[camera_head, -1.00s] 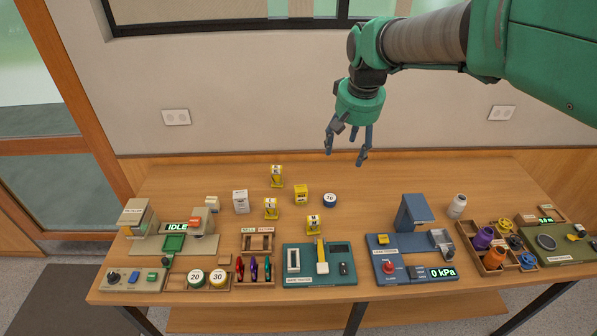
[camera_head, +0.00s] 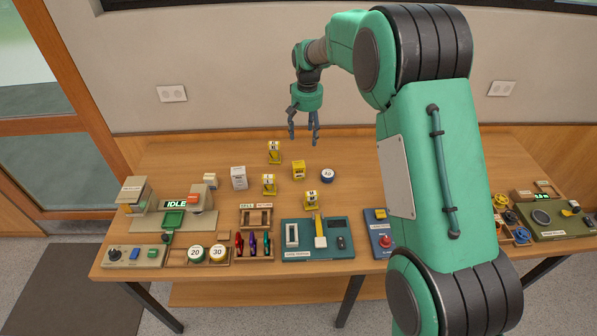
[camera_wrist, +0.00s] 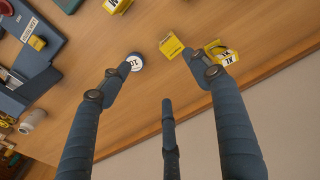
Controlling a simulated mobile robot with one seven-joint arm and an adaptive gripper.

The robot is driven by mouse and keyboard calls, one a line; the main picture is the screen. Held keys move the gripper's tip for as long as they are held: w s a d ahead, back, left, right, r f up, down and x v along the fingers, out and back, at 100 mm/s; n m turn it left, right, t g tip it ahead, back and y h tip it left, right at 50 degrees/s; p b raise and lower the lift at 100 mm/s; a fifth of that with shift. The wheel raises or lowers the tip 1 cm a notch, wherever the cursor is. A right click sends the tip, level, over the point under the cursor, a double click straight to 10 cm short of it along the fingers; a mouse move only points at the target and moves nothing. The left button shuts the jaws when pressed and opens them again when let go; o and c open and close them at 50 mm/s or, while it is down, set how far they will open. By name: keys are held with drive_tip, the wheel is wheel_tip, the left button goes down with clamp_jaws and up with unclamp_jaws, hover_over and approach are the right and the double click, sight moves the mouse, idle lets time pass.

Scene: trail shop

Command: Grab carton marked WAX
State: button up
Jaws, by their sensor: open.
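A yellow carton (camera_head: 298,169) stands near the middle of the table, left of a blue-rimmed white disc (camera_head: 327,176). A white carton (camera_head: 238,178) stands farther left. The print on both cartons is too small to read, so I cannot tell which is marked WAX. My gripper (camera_head: 303,135) is open and empty, pointing down above the back of the table, apart from everything. In the wrist view, the yellow carton (camera_wrist: 171,46) lies beyond the spread fingers, between the disc (camera_wrist: 135,62) and a yellow stand (camera_wrist: 222,54).
Yellow stands with letter cards (camera_head: 274,153), (camera_head: 269,185), (camera_head: 311,201) surround the yellow carton. A teal tester board (camera_head: 318,250) and a rack of coloured tools (camera_head: 253,243) line the front. My arm hides much of the table's right side.

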hover_over(298, 163)
wheel_tip(298, 163, down, 8)
drive_tip(key=shift+s+r+g, duration=0.15)
drive_tip(key=shift+r+g, duration=0.05)
drive_tip(key=shift+g, duration=0.1)
drive_tip(key=shift+d, duration=0.1)
drive_tip(key=shift+f+b, duration=0.6)
drive_tip(key=shift+f, duration=3.7)
drive_tip(key=shift+f+b, duration=0.55)
drive_tip(key=shift+f, duration=2.1)
clamp_jaws()
